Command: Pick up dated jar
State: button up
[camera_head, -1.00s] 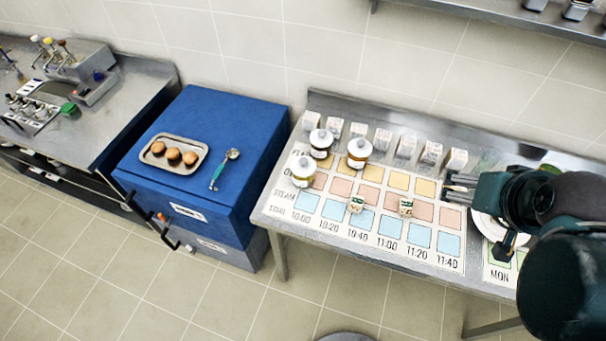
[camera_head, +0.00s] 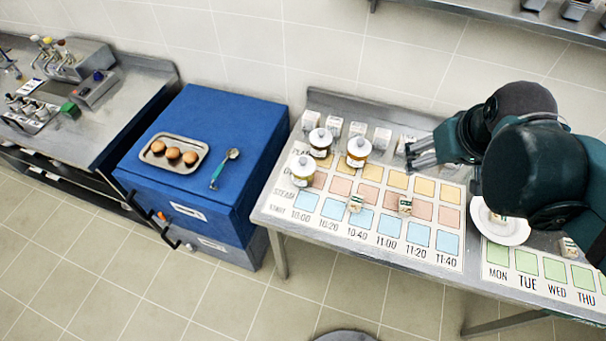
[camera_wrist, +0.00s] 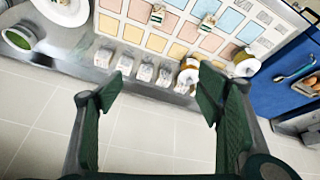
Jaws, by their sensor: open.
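Three jars with white lids and amber bands stand at the left end of the steel table: a back left jar (camera_head: 321,143), a right jar (camera_head: 358,152) and a front left jar (camera_head: 302,171). I cannot read which one bears a date. My gripper (camera_head: 412,152) is open and empty above the back of the table, to the right of the right jar. In the wrist view my gripper (camera_wrist: 160,88) spreads its two fingers wide, with nothing between them.
Small white cartons (camera_head: 382,138) line the table's back edge by the wall. Two small packets (camera_head: 355,204) (camera_head: 405,206) lie on the coloured time chart (camera_head: 390,229). A white plate (camera_head: 500,230) is at right. A blue cabinet (camera_head: 250,150) with a tray stands left, across a gap.

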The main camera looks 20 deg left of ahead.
jog(key=w+a+f+n+g, duration=0.25)
jog(key=w+a, duration=0.25)
jog(key=a, duration=0.4)
jog(key=n+g+p, duration=0.1)
jog(key=n+g, duration=0.1)
jog(key=n, duration=0.5)
send_over(303, 160)
jog(key=w+d, duration=0.2)
jog(key=d, duration=0.6)
notch_tip(303, 160, down, 12)
jog(key=a+f, duration=0.2)
jog(key=s+a+f+n, duration=0.1)
jog(key=a+f, duration=0.1)
jog(key=a, duration=0.1)
jog(key=a+f+n, duration=0.1)
jog(key=a+f, duration=0.1)
jog(key=shift+s+a+f+g+h, duration=0.15)
jog(key=shift+s+g+h, duration=0.1)
jog(key=shift+s+h, duration=0.15)
jog(key=shift+s+a+f, duration=0.1)
jog(key=shift+a+f, duration=0.3)
jog(key=shift+f, duration=0.05)
jog(key=shift+f, duration=1.25)
